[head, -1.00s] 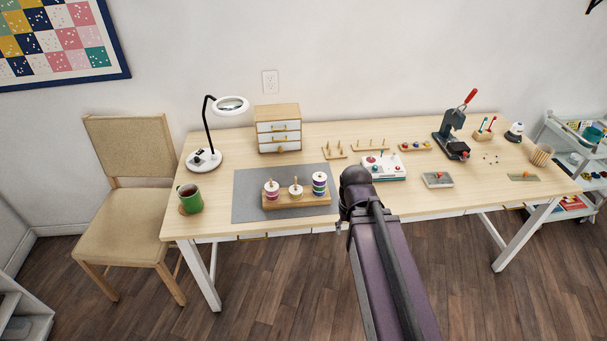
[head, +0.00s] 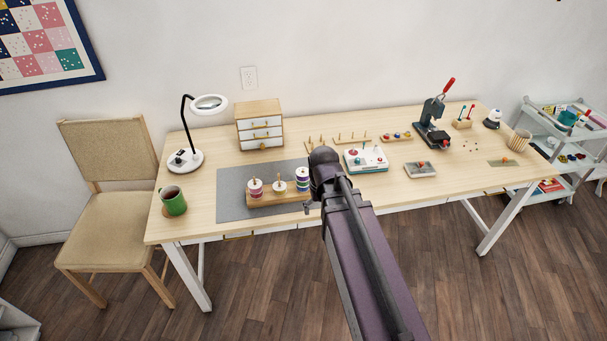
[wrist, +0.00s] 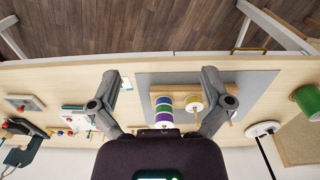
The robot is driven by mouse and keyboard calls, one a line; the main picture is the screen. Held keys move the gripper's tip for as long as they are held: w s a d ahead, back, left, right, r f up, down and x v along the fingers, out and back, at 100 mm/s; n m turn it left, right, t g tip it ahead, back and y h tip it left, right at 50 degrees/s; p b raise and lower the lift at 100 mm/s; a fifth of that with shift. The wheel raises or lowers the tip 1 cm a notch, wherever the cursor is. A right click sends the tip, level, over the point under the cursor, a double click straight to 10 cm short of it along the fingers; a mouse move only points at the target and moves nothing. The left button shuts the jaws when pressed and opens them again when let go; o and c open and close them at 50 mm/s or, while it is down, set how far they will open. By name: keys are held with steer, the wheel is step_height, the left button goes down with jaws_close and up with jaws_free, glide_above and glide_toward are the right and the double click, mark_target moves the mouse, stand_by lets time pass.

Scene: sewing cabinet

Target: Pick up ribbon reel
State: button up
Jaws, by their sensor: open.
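Ribbon reels sit on pegs of a wooden stand (head: 281,199) on the grey mat (head: 235,205). The right-hand stack (head: 302,180) has purple, white and green bands; a low pale reel (head: 280,187) is in the middle, and a purple-and-white stack (head: 255,188) is on the left. In the wrist view, the banded stack (wrist: 165,113) and the pale reel (wrist: 194,104) show between the fingers of my gripper (wrist: 160,75). My gripper is open with nothing held. The right finger partly covers the stand's end. In the head view my arm mostly hides the gripper.
A green mug (head: 173,203) and magnifier lamp (head: 187,160) stand left of the mat, small drawers (head: 260,128) behind it. A white-and-teal machine (head: 366,159), pegged racks and a dark press (head: 434,125) are to the right. The front-right table surface is largely clear.

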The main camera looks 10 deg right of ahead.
step_height(320, 180, up, 4)
steer(key=r+n+p, duration=0.1)
steer(key=n+p, duration=0.1)
steer(key=p, duration=0.2)
glide_above(303, 170)
steer(key=shift+s+a+f, duration=0.3)
step_height(303, 170, down, 9)
steer(key=b, duration=0.8)
steer(key=shift+r, duration=0.2)
steer(key=shift+f+b, duration=0.1)
steer(key=shift+b, duration=0.25)
steer(key=shift+s+d+f+b, duration=0.1)
steer(key=shift+f+b, duration=1.15)
steer(key=shift+s+d+f+b, duration=0.1)
steer(key=shift+f+b, duration=1.15)
steer(key=c, duration=0.9)
